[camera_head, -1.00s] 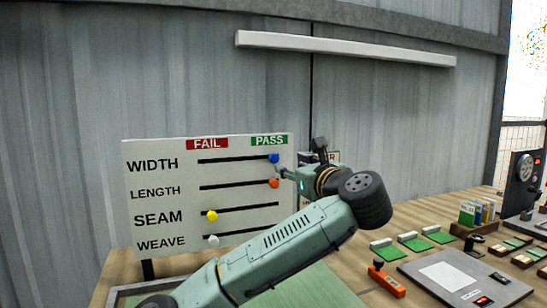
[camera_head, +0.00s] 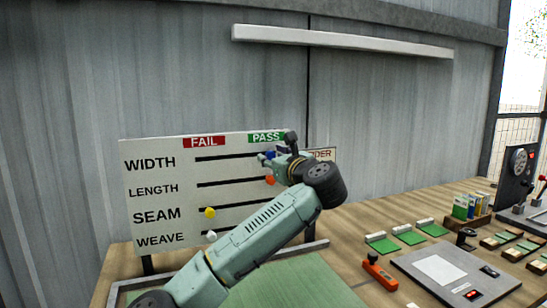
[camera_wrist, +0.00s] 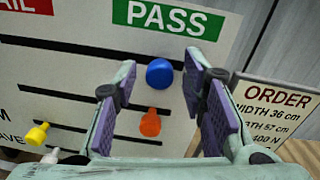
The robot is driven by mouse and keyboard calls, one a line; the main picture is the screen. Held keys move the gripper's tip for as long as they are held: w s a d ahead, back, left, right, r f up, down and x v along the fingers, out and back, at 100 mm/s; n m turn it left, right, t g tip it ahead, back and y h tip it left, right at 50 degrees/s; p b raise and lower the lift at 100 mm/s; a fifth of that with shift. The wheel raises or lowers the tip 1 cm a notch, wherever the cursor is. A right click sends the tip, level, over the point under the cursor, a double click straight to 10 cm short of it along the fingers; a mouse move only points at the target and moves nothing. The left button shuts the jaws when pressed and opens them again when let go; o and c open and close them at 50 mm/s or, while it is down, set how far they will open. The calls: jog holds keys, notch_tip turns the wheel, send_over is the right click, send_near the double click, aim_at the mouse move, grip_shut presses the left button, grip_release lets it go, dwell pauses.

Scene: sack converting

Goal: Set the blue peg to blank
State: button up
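The board (camera_head: 160,200) has rows WIDTH, LENGTH, SEAM and WEAVE, with FAIL and PASS headings. The blue peg (camera_wrist: 159,72) is at the right end of the WIDTH slot under PASS; in the head view it (camera_head: 270,154) is partly hidden by my gripper. My gripper (camera_wrist: 160,68) is open, with one finger on each side of the blue peg and visible gaps to both. I cannot tell how deep the peg lies between the fingertips. The orange peg (camera_wrist: 151,123) is at the PASS end of LENGTH. The yellow peg (camera_head: 210,212) and white peg (camera_head: 211,236) are toward FAIL.
An ORDER card (camera_wrist: 277,110) stands just right of the board, close to my gripper. On the wooden table (camera_head: 350,245) are green pads (camera_head: 409,237), an orange-handled tool (camera_head: 380,272) and a grey panel (camera_head: 450,270). The wall above the board is clear.

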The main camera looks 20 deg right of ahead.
grip_shut()
dwell(0.6)
